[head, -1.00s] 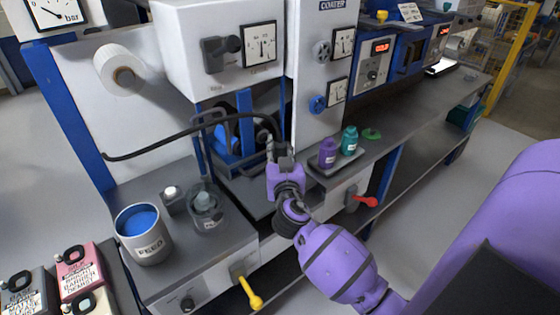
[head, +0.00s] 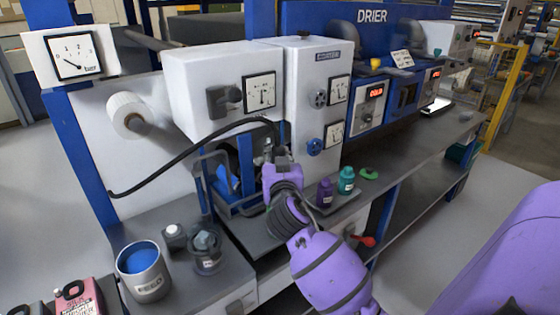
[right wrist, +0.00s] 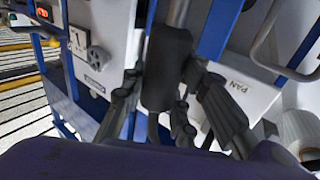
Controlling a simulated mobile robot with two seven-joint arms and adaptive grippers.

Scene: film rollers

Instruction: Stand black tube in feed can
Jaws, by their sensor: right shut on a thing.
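The black tube (head: 190,153) arches from my right gripper (head: 270,160) leftward. Its far left end hangs in front of the white panel and blue post, higher in the picture than the can. The right gripper is shut on the tube's right end. In the right wrist view, the right gripper (right wrist: 168,95) has its dark fingers on both sides of a thick black sleeve (right wrist: 167,65). The feed can (head: 152,287) is a grey metal can with blue inside, standing on the bench at the lower left, apart from the tube. My left gripper is not in view.
A small white-topped container (head: 174,236) and a clear jar (head: 208,252) stand right of the can. A purple bottle (head: 325,192) and teal bottle (head: 346,180) stand right of the gripper. A white roll (head: 127,115) juts from the panel. A blue frame stands behind the gripper.

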